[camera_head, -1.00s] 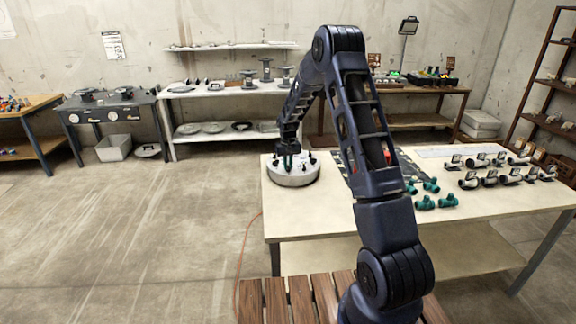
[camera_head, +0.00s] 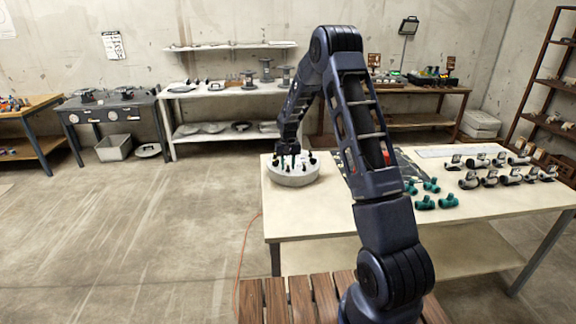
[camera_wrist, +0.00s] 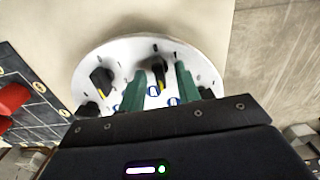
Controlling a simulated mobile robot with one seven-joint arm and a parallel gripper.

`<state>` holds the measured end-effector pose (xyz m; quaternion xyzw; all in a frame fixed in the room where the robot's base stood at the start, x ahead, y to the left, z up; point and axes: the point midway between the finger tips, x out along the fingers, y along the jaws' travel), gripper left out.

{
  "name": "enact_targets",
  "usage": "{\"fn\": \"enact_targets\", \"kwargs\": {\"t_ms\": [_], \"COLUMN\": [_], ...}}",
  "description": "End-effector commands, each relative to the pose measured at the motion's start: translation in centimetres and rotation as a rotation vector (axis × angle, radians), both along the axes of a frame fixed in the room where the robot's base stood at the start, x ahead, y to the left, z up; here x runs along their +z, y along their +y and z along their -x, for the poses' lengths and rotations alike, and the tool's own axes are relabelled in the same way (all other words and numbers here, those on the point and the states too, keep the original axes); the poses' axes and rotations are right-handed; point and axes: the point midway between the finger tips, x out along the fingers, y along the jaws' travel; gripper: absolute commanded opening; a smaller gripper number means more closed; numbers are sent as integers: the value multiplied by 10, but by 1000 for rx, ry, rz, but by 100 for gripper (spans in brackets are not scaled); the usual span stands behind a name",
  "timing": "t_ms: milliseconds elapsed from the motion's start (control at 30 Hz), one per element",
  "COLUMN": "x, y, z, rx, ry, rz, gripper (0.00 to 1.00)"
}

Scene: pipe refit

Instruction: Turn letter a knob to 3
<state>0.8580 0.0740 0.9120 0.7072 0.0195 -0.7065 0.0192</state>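A round pale dial base (camera_head: 290,179) stands on the left end of the light table and carries several dark knobs. In the wrist view the dial base (camera_wrist: 112,56) shows short black marks and blue letter marks, too small to read surely. My gripper (camera_wrist: 158,78) is over it with its two green fingers apart. A black knob with a yellow pointer (camera_wrist: 159,68) shows between the fingers, and I cannot tell if they touch it. Another black knob (camera_wrist: 101,78) is to the left. In the head view my gripper (camera_head: 288,162) is small.
Green pipe fittings (camera_head: 425,202) and several grey fittings (camera_head: 490,180) stand on the table's right part. A dark panel with a red part (camera_wrist: 12,98) lies beside the dial base. The front strip of the table (camera_head: 330,222) is clear.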

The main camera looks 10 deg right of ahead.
Motion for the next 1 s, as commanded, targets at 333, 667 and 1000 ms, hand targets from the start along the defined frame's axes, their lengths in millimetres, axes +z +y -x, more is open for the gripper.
{"fn": "enact_targets", "kwargs": {"t_ms": [333, 667, 1000], "x": [8, 63, 104], "y": [0, 0, 0], "z": [0, 0, 0], "rx": [0, 0, 0], "ry": [-1, -3, -1], "rz": [0, 0, 0], "gripper": [33, 33, 33]}}
